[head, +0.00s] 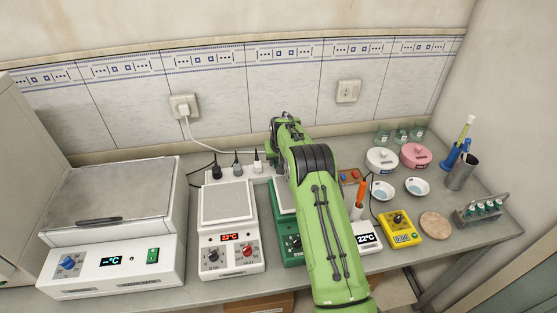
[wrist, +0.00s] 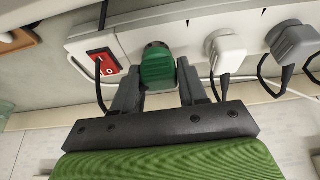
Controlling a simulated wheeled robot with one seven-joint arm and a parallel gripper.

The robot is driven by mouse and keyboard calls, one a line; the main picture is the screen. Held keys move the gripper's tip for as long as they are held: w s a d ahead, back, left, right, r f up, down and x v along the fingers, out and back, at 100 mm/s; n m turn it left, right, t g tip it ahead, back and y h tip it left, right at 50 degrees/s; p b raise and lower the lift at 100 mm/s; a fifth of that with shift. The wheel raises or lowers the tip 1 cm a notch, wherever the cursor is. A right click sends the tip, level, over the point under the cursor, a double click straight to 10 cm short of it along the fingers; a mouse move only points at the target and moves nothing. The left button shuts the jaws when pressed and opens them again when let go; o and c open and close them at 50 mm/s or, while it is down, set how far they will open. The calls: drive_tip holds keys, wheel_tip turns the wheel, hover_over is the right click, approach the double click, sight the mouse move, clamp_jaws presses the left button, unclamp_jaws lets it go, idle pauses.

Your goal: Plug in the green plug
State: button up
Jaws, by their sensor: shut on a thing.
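My gripper (wrist: 159,78) is shut on the green plug (wrist: 157,71), one finger on each side of it, in the wrist view. In the head view my arm covers the gripper and plug. The strip (head: 264,170) shows partly there, behind the hotplates.
A white plug (wrist: 226,45) and a grey plug (wrist: 291,43) sit in the strip beside the green one. A red switch (wrist: 103,61) is at its other end.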

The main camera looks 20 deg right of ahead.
drive_tip(key=shift+f+b, duration=0.4)
drive_tip(key=shift+f, duration=0.15)
drive_tip(key=o, duration=1.1)
drive_tip(key=v, duration=1.5)
drive_tip(key=shift+s+r, duration=0.15)
drive_tip(key=shift+r, duration=0.15)
wheel_tip(320, 180, up, 15)
drive_tip(key=p, duration=1.3)
drive_tip(key=shift+p, duration=0.35)
